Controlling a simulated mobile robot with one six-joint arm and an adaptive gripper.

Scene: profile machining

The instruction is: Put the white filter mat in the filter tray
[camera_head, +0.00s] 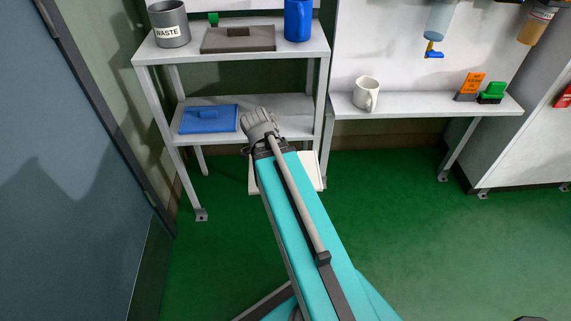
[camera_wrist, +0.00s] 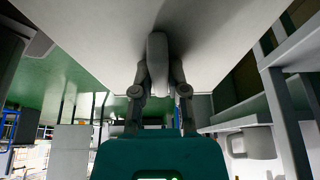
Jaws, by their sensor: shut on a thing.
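The white filter mat fills the upper part of the wrist view (camera_wrist: 90,30) as a broad pale sheet. My gripper (camera_wrist: 158,70) is shut on its near edge. In the head view the mat (camera_head: 312,170) shows on both sides of my arm, below the lower shelf level and above the green floor; my arm covers its middle. My gripper's fingers are hidden in the head view. A flat grey-brown tray (camera_head: 220,46) with a darker raised or recessed part lies on the top shelf; I cannot tell surely whether it is the filter tray.
The shelf unit (camera_head: 140,55) also holds a grey WASTE bin (camera_head: 170,24), a blue jug (camera_head: 298,20) and a blue lidded box (camera_head: 208,119). A white mug (camera_head: 366,93) stands on the right-hand shelf. The green floor (camera_head: 430,240) is clear at right.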

